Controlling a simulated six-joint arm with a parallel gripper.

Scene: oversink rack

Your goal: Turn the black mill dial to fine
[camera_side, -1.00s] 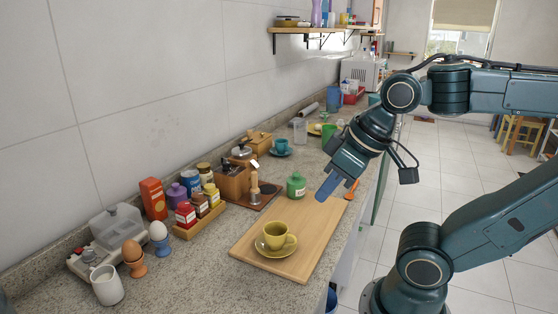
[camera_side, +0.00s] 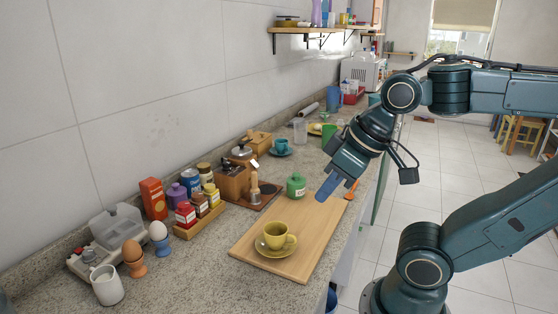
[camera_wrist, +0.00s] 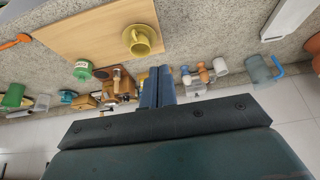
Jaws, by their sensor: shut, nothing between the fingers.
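The wooden mill (camera_side: 233,181) stands on the counter left of the cutting board, with a grey metal top. In the wrist view the mill (camera_wrist: 124,84) lies just left of the fingers, partly crowded by other items. My gripper (camera_side: 326,192) is shut and empty, in the air above the right edge of the cutting board, apart from the mill and to its right. In the wrist view the shut fingers (camera_wrist: 157,75) point away from the camera.
The cutting board (camera_side: 275,220) carries a yellow cup and saucer (camera_side: 276,238). A green lidded jar (camera_side: 296,186) stands between the mill and my gripper. A tamper (camera_side: 254,187) stands right beside the mill. Spice jars (camera_side: 197,206) and two egg cups stand left. The wall is behind.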

